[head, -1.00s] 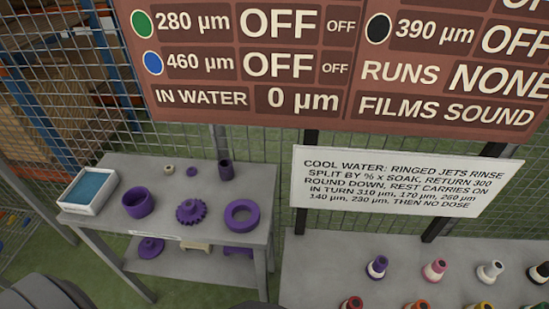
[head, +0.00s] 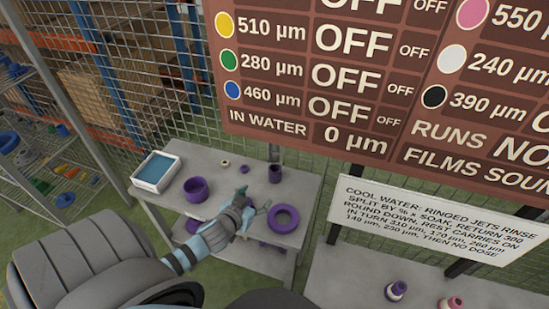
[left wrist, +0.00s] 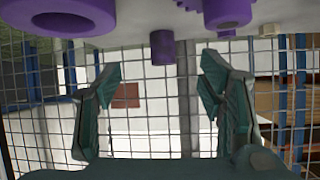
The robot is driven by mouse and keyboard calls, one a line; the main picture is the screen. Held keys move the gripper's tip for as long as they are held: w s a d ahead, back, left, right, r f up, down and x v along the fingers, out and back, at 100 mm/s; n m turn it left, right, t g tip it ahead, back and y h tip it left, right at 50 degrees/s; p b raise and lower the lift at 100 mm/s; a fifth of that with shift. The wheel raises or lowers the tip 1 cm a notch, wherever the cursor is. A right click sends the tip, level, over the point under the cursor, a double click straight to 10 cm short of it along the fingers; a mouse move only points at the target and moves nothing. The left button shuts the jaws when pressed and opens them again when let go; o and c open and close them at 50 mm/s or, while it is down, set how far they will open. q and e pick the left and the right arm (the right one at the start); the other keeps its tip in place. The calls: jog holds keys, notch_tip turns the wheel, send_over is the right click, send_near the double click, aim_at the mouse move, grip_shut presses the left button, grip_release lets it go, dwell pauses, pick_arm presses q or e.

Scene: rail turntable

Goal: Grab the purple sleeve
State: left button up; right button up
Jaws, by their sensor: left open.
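The purple sleeve (head: 275,173), a narrow upright dark purple cylinder, stands near the back edge of the grey table (head: 312,190). In the left wrist view, which looks upside down, the sleeve (left wrist: 162,47) hangs from the top, roughly centred between the fingers. My left gripper (head: 254,201) is open and empty over the table, in front of the sleeve and apart from it. Its two spread fingers also show in the left wrist view (left wrist: 162,85). My right gripper is not in view.
A purple ring (head: 271,221) lies right of the gripper and a purple cup (head: 197,194) left of it. The gripper hides the purple gear, seen in the wrist view (left wrist: 228,12). A blue-filled tray (head: 140,184) sits at the left. Wire mesh stands behind.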

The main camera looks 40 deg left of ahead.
aim_at(277, 167)
pick_arm(q)
jog(key=shift+t+h, duration=0.4)
jog(key=shift+t, duration=0.4)
jog(key=w+p, duration=0.1)
jog(key=w, duration=0.1)
jog(key=w+a+p, duration=0.1)
jog(key=w, duration=0.1)
jog(key=w+a+p, duration=0.1)
jog(key=w, duration=0.1)
jog(key=shift+w+a+r, duration=0.1)
jog(key=shift+w+r, duration=0.2)
jog(key=w+f+b, duration=0.2)
jog(key=b, duration=0.1)
jog(key=f+b, duration=0.1)
jog(key=b, duration=0.1)
jog(key=shift+w+a, duration=0.25)
jog(key=shift+w, duration=0.15)
jog(key=b+x, duration=0.5)
jog(key=x, duration=0.1)
jog(key=shift+a+r+b, duration=0.3)
jog(key=shift+a+b, duration=0.05)
jog(key=shift+b, duration=0.05)
jog(key=shift+w, duration=0.35)
jog(key=shift+r, duration=0.2)
jog(key=c, duration=1.5)
